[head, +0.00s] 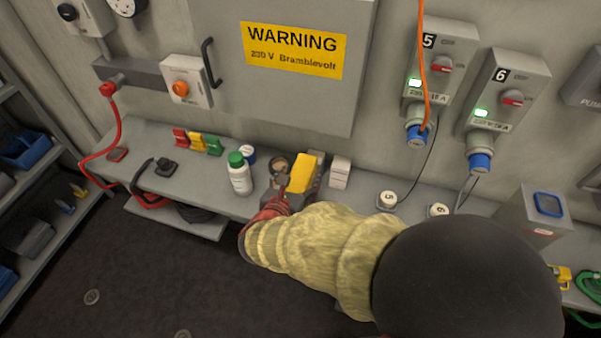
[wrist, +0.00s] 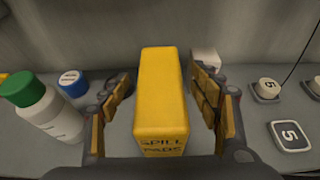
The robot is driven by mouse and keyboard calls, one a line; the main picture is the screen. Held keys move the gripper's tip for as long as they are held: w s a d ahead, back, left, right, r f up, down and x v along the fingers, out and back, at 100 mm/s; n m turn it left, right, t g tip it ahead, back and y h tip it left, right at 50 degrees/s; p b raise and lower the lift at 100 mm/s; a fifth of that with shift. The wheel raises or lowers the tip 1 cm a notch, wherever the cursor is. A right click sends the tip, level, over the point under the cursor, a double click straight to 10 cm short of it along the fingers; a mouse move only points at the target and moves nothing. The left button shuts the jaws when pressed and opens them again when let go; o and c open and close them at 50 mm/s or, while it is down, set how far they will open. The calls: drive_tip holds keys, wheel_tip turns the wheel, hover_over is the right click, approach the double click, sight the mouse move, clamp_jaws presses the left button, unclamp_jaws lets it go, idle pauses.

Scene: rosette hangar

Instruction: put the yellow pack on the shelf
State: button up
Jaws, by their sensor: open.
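The yellow pack (head: 302,171), marked SPILL PADS, stands on the grey bench (head: 222,196) below the warning cabinet. It also shows in the middle of the wrist view (wrist: 162,95). My gripper (wrist: 163,104) is open, with one finger on each side of the pack. A gap shows at the left finger; whether the right finger touches the pack I cannot tell. In the head view my arm covers part of the bench and the pack's lower end. A shelf unit (head: 50,250) stands at the left edge, its boards holding bins and small items.
A green-capped white bottle (head: 239,175) and a blue-lidded tub (head: 248,154) stand left of the pack. A small white box (head: 340,172) stands close on its right. A red cable (head: 112,140) hangs at the bench's left end. Dark open floor (head: 150,275) lies before the bench.

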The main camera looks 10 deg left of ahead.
drive_tip(key=p+v, duration=0.2)
drive_tip(key=v, duration=0.8)
drive_tip(key=shift+s+p, duration=0.25)
drive_tip(key=shift+p, duration=0.05)
drive_tip(key=shift+r, duration=0.1)
drive_tip(key=d+r+m+g+h, duration=0.2)
drive_tip(key=d+r+m+g, duration=0.15)
drive_tip(key=d+m, duration=0.75)
drive_tip(key=d+r+m+g+h, duration=0.3)
drive_tip(key=d+m, duration=0.4)
drive_tip(key=d, duration=0.8)
drive_tip(key=s+d+r+m+y, duration=0.3)
drive_tip(key=s+m, duration=0.2)
drive_tip(key=m, duration=0.3)
drive_tip(key=s+d+r+m+g+y, duration=0.1)
drive_tip(key=s+d+r+m+y, duration=0.2)
drive_tip(key=m, duration=0.6)
drive_tip(key=shift+s+r, duration=0.35)
drive_tip(key=shift+s, duration=0.9)
drive_tip(key=shift+d, duration=0.1)
